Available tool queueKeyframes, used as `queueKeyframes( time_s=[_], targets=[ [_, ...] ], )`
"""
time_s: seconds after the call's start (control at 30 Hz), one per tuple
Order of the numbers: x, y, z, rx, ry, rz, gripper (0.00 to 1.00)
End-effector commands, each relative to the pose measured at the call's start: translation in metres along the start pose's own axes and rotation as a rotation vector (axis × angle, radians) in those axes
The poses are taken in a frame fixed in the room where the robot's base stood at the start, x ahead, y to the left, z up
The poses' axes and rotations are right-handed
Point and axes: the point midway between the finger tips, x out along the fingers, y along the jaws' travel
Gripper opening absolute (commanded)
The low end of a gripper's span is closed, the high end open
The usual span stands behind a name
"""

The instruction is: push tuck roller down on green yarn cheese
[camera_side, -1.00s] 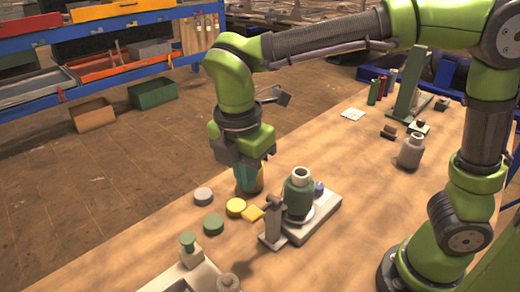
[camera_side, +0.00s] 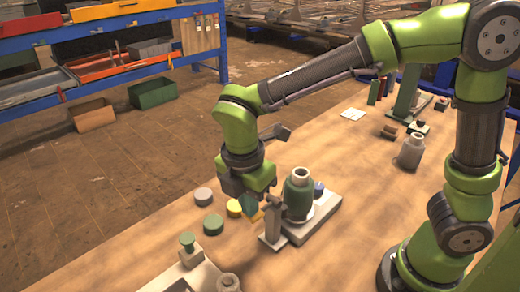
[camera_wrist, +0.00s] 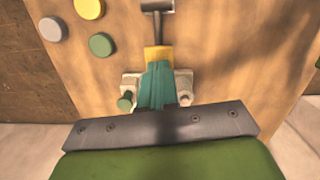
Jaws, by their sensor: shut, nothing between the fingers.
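The green yarn cheese (camera_side: 298,196) stands upright on a pale base right of my gripper in the side view. Beside it, a grey post carries the tuck roller's dark arm (camera_side: 274,206), which has a yellow paddle (camera_side: 257,214). In the wrist view the dark T-shaped piece (camera_wrist: 157,8) and yellow paddle (camera_wrist: 157,53) lie ahead of my fingers. My gripper (camera_side: 250,207) is shut and empty, its teal fingertips right at the paddle. In the wrist view my gripper (camera_wrist: 157,85) overlaps the paddle; I cannot tell whether they touch. The yarn cheese is not visible there.
Grey (camera_side: 203,196), green (camera_side: 213,224) and yellow (camera_side: 234,208) discs lie left of my gripper. A pale fixture with a green knob (camera_side: 188,240) stands at the front.

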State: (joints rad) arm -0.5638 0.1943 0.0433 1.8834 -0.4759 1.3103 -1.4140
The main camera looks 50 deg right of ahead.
Motion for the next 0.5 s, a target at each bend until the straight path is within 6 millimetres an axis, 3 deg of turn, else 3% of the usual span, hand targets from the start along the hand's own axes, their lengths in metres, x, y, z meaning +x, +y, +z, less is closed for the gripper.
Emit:
queueKeyframes(
  time_s=[0.27, 0.5],
  targets=[
    [0.002, 0.000, 0.000, 0.000, -0.001, -0.002, 0.00],
    [0.028, -0.001, -0.003, -0.001, -0.002, -0.006, 0.00]
  ],
)
